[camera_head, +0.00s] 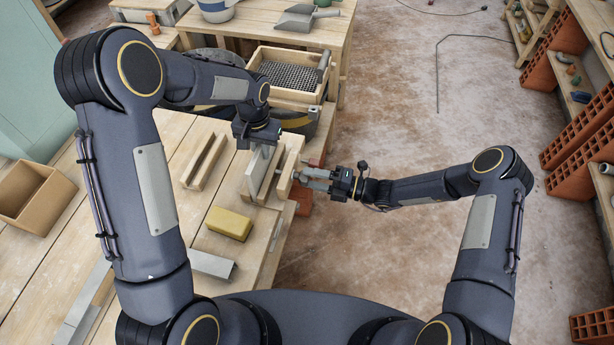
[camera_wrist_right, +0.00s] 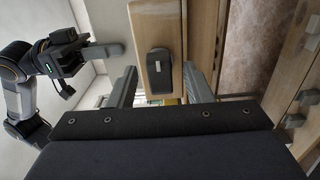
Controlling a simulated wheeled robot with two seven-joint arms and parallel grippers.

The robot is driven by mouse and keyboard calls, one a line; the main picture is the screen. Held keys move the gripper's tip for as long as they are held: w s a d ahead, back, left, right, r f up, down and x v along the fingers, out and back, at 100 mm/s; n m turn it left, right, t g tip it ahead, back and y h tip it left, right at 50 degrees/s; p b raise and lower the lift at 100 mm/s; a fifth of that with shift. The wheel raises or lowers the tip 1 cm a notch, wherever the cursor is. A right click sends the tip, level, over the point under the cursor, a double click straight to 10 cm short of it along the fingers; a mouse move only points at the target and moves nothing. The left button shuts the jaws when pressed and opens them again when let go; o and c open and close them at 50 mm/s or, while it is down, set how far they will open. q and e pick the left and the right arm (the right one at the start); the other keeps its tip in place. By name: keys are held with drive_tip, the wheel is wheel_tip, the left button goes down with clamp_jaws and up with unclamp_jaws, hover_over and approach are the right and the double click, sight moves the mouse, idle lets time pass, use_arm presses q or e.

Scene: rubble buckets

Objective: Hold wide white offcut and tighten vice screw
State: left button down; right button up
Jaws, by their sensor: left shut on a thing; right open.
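The wide white offcut (camera_head: 262,168) stands upright between the wooden jaws of the vice (camera_head: 287,172) at the bench's right edge. My left gripper (camera_head: 262,146) is shut on its upper edge; the left gripper also shows in the right wrist view (camera_wrist_right: 88,50). My right gripper (camera_head: 310,178) is open at the outer side of the vice. In the right wrist view its two fingers (camera_wrist_right: 160,88) stand on either side of a dark block (camera_wrist_right: 158,78) on the wooden jaw face, seemingly the vice screw's end. I cannot tell whether the fingers touch it.
A yellow block (camera_head: 229,223), a grey metal channel (camera_head: 212,265) and a wooden channel (camera_head: 204,161) lie on the bench. A cardboard box (camera_head: 35,197) is at left. A wooden sieve box (camera_head: 290,90) stands behind the vice.

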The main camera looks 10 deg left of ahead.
drive_tip(key=s+d, duration=0.1)
drive_tip(key=d, duration=0.9)
drive_tip(key=shift+s, duration=0.2)
idle(0.6)
use_arm(q)
drive_tip(key=c, duration=1.3)
unclamp_jaws()
drive_tip(key=shift+c, duration=0.2)
drive_tip(key=shift+r, duration=0.1)
